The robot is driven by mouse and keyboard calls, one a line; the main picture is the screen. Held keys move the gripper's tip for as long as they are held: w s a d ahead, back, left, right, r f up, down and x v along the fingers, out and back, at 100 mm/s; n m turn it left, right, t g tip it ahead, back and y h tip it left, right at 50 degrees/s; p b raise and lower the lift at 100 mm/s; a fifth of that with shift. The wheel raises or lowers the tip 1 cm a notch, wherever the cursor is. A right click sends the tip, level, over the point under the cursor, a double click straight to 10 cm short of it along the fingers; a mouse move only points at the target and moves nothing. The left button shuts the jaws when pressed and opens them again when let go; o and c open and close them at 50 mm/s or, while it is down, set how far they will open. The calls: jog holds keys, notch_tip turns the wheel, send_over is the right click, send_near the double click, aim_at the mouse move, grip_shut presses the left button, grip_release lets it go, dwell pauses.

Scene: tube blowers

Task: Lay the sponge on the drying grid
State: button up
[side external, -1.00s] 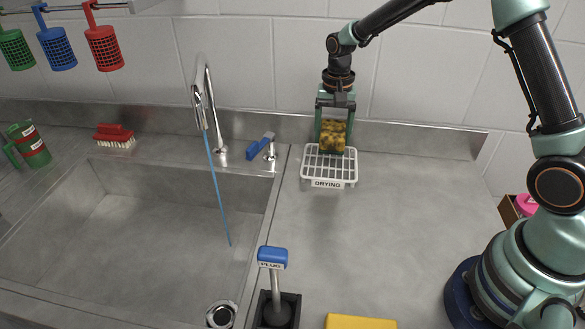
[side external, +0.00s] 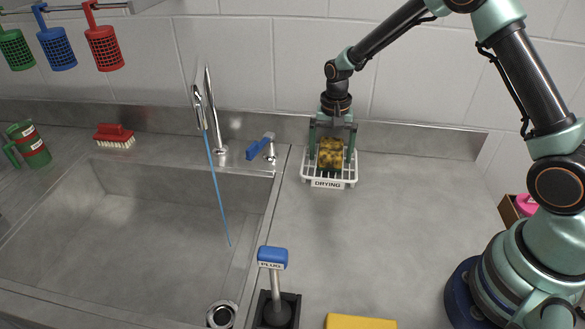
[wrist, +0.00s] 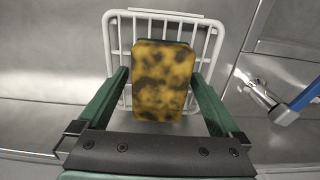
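The sponge (side external: 331,153), yellow with dark blotches, rests on the white drying grid (side external: 328,183), which carries a "DRYING" label. In the wrist view the sponge (wrist: 161,80) lies over the bars of the grid (wrist: 207,24), near its middle. My gripper (side external: 331,160) is low over the grid with its fingers spread to either side of the sponge. In the wrist view, gaps show between the sponge and both green fingers of my gripper (wrist: 160,85). The sponge's underside is hidden.
A tap (side external: 212,110) with a thin blue stream stands over the sink (side external: 130,230) at left. A blue-handled lever (side external: 260,147) is left of the grid. A blue-topped "PLUG" handle (side external: 272,258) and a yellow item (side external: 360,322) are in front. The counter right of the grid is clear.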

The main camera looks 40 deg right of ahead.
aim_at(331, 147)
jog(key=shift+r, duration=0.15)
jog(key=s+a+r+n+t, duration=0.1)
jog(key=s+r+n, duration=0.15)
jog(key=r, duration=0.75)
jog(key=s+r+n+t, duration=0.1)
jog(key=s+r, duration=0.3)
jog(key=r, duration=0.6)
jog(key=s+a+r+n+t, duration=0.1)
jog(key=s+n, duration=0.4)
jog(key=s, duration=0.6)
jog(key=r+t, duration=0.1)
jog(key=t, duration=0.1)
jog(key=shift+s+t, duration=0.25)
jog(key=shift+t, duration=0.05)
